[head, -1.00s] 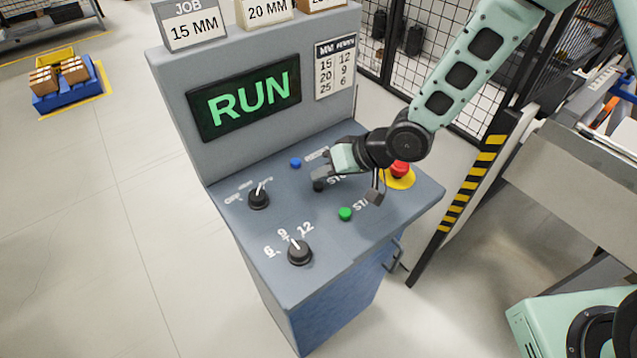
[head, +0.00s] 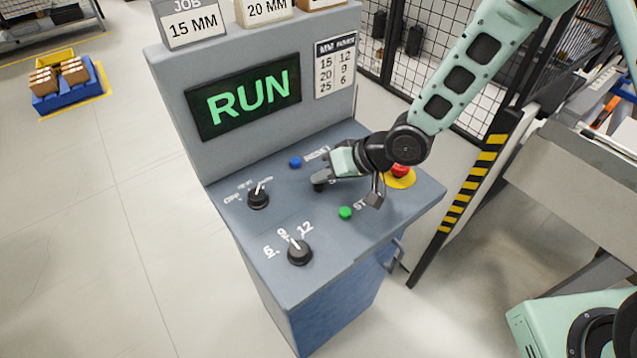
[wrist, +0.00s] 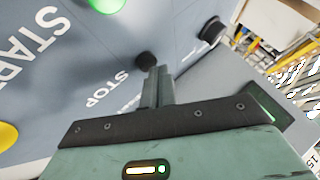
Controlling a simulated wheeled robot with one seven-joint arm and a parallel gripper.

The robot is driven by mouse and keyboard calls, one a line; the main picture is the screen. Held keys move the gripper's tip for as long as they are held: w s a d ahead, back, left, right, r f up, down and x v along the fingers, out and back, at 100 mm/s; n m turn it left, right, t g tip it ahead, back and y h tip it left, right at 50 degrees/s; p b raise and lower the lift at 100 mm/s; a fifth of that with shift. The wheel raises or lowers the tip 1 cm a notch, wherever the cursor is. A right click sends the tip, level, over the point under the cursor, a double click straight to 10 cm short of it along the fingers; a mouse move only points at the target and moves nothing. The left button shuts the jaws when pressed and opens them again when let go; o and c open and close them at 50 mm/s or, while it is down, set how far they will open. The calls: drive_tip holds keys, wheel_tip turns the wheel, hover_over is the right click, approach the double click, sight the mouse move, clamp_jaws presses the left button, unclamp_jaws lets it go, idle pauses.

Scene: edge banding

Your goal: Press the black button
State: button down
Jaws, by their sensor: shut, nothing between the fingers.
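The black button (head: 319,187) sits on the grey console's sloped panel, between the blue button and the green button. In the wrist view the black button (wrist: 146,60) shows beside the word STOP, right at the fingertips. My gripper (head: 318,177) is shut and empty, its fingertips over the black button and partly covering it in the head view. In the wrist view my shut fingers (wrist: 152,73) point at the button; I cannot tell whether they touch it. The screen (head: 244,98) reads RUN in green.
A blue button (head: 295,162), a green START button (head: 345,213) and a red emergency button (head: 401,170) on a yellow base lie close around my gripper. Two black knobs (head: 259,197) (head: 299,252) stand on the panel's left and front. A striped post (head: 470,190) stands to the right.

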sight(324, 186)
drive_tip(key=shift+f, duration=0.3)
drive_tip(key=shift+r, duration=0.1)
idle(0.4)
drive_tip(key=shift+r+p, duration=0.65)
drive_tip(key=shift+r, duration=0.15)
wheel_tip(324, 186, up, 5)
drive_tip(key=p, duration=0.4)
idle(0.8)
